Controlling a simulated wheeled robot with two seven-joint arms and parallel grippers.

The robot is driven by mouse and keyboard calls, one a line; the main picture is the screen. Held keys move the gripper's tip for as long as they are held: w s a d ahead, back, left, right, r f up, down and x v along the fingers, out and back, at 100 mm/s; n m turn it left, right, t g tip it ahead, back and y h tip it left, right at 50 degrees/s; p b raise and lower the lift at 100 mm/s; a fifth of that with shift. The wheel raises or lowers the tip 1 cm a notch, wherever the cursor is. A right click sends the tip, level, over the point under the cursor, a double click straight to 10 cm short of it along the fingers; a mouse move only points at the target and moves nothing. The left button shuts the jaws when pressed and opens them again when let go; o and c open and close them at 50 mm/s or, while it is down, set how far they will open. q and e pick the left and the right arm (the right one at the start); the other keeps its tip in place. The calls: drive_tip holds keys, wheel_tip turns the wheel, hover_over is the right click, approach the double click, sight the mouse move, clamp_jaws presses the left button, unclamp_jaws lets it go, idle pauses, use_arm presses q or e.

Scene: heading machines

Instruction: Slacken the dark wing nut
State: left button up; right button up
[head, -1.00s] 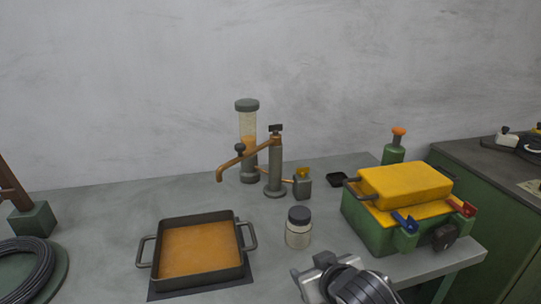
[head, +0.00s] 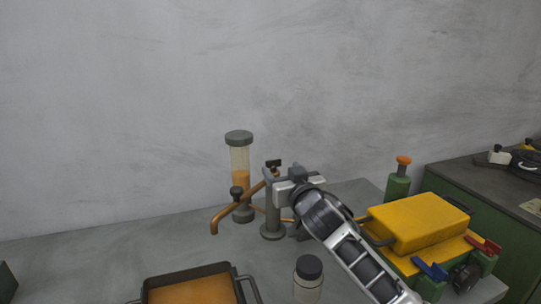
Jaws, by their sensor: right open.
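The dark wing nut (head: 274,163) is a small T-shaped piece on top of the upright grey post (head: 272,217), from which a copper-coloured spout (head: 226,217) runs to the left. My right gripper (head: 274,183) is at the upper part of this post, with its arm coming in from the lower right. Its jaws are open and lie just below the wing nut in the picture. I cannot tell whether they touch the post or the nut. My gripper and arm hide the small block right of the post. My left gripper is out of view.
A clear cylinder with orange contents (head: 240,182) stands close behind the post. A dark-lidded jar (head: 308,280) and a pan (head: 192,292) are in front. A green box with a yellow top (head: 418,222) is at right, beside my arm. The table at left is fairly clear.

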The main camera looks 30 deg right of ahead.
sight(274, 161)
drive_tip(key=p+x, duration=0.1)
drive_tip(key=x, duration=0.8)
drive_tip(key=shift+a, duration=0.1)
drive_tip(key=c, duration=1)
